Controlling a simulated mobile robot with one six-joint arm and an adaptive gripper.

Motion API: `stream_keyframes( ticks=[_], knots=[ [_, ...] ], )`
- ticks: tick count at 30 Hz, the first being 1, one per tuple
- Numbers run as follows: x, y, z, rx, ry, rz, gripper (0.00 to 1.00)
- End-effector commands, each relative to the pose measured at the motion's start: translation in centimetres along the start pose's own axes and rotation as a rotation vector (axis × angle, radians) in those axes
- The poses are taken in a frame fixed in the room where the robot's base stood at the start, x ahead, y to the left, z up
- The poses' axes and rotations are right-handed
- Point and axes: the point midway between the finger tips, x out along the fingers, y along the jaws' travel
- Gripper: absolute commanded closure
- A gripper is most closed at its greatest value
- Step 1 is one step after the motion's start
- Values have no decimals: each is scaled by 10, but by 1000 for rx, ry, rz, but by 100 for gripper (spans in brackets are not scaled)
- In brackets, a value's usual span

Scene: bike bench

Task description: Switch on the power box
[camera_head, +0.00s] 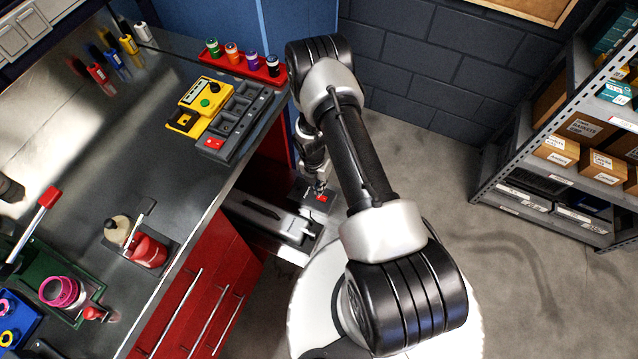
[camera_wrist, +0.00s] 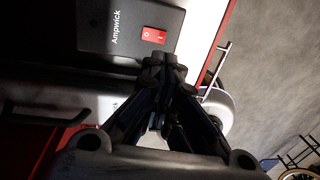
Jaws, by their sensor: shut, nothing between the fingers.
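The power box (camera_wrist: 100,22) is a dark panel lettered "Ampwick", and it fills the upper part of the wrist view. Its red rocker switch (camera_wrist: 154,35) has white O and I marks; I cannot tell which side is pressed in. The switch also shows small and red in the head view (camera_head: 321,198), low beside the bench. My gripper (camera_wrist: 164,60) is shut and empty. Its fingertips appear just below the switch's lower edge in the wrist view; I cannot tell whether they touch the box. In the head view my gripper (camera_head: 319,186) is small and partly hidden by my arm.
The workbench (camera_head: 150,190) with red drawers (camera_head: 185,300) stands left of my arm. It bears a yellow tester (camera_head: 205,92), a dark tray (camera_head: 240,115) and a red bottle rack (camera_head: 245,66). Metal shelves (camera_head: 510,150) with boxes stand at right. The floor between is clear.

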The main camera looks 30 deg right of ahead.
Motion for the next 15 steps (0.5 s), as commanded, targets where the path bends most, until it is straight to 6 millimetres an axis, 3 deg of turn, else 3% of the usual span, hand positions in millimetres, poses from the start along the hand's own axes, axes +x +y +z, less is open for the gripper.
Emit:
stream_keyframes(
  ticks=[1, 6, 15],
  knots=[
    [16, 0, -1, 0, 2, -1, 100],
    [51, 0, 0, 0, 1, -1, 100],
    [86, 0, 0, 0, 0, 0, 100]
  ],
)
